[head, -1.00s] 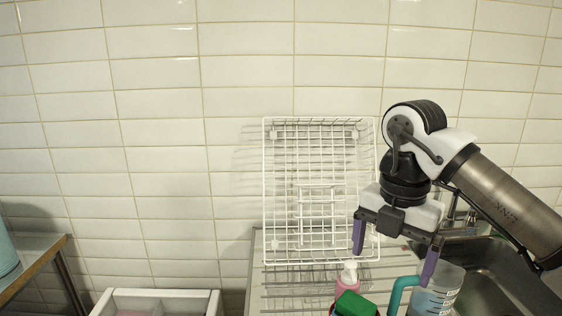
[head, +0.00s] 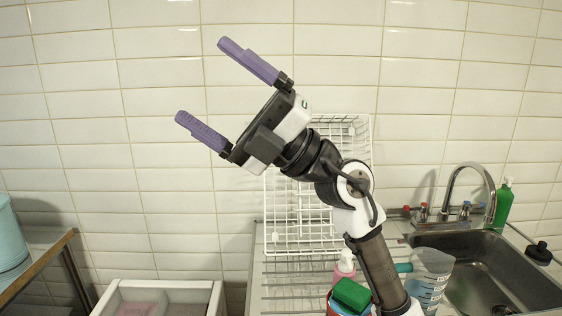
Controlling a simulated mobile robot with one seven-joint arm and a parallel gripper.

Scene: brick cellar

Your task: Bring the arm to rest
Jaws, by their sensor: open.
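My gripper (head: 212,92) is in the head view, raised in front of the tiled wall at upper left of centre. Its two purple fingers are spread wide and point up and to the left. Nothing is between them. My arm rises from the bottom of the picture, bends at the wrist and covers part of the white wire rack behind it.
The wire rack (head: 290,240) stands on the ribbed drainboard (head: 275,298). Near my arm are a pink bottle (head: 345,265), a green sponge (head: 352,294) and a clear measuring jug (head: 430,278). A sink (head: 490,270) with a tap (head: 470,168) is right. A divided white bin (head: 160,290) is lower left.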

